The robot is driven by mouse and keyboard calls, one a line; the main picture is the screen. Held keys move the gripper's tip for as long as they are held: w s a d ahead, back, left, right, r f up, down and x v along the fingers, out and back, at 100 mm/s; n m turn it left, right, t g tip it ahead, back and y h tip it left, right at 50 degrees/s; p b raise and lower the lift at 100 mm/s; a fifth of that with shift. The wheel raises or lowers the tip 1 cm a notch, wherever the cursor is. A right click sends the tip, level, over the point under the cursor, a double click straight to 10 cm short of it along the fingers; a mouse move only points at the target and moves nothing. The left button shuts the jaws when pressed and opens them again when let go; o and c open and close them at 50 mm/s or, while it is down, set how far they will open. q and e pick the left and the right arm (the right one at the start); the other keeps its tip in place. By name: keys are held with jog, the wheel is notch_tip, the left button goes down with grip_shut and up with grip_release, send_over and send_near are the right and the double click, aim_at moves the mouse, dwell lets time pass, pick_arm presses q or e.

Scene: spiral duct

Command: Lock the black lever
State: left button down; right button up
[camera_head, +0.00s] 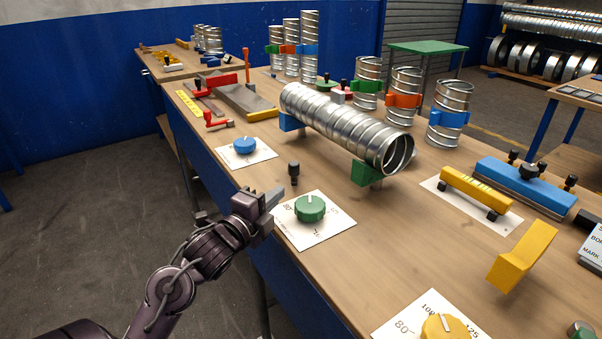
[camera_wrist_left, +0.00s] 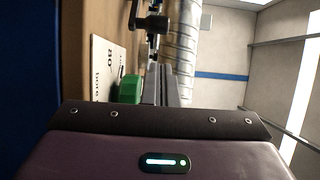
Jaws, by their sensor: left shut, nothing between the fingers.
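The black lever (camera_head: 293,172) is a small upright black handle on the table, between the blue dial and the green dial, in front of the spiral duct. It also shows in the left wrist view as a black part with a stem and crossbar (camera_wrist_left: 152,22), beyond my fingertips. My left gripper (camera_head: 277,197) is shut and empty near the table's front edge. It is left of the green dial and nearer to me than the lever, apart from it in the head view. Its fingers also show in the left wrist view (camera_wrist_left: 163,84). My right gripper is not in view.
The green dial (camera_head: 310,208) on a white card is close to my left gripper. The blue dial (camera_head: 244,146) lies behind. The long spiral duct (camera_head: 345,125) rests on blue and green supports.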

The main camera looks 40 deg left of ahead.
aim_at(294, 167)
pick_arm(q)
jog(key=w, duration=0.3)
jog(key=w+p, duration=0.1)
jog(key=w, duration=0.5)
jog(key=shift+w+a, duration=0.15)
jog(key=shift+a, duration=0.1)
jog(key=shift+w, duration=0.5)
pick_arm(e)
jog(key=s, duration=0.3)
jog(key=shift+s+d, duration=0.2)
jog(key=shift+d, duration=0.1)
pick_arm(q)
jog(key=shift+s, duration=0.1)
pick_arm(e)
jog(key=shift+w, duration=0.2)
pick_arm(q)
jog(key=shift+s+a+m+h, duration=0.15)
jog(key=shift+a+m+h, duration=0.15)
jog(key=shift+h, duration=0.2)
jog(key=shift+s, duration=0.1)
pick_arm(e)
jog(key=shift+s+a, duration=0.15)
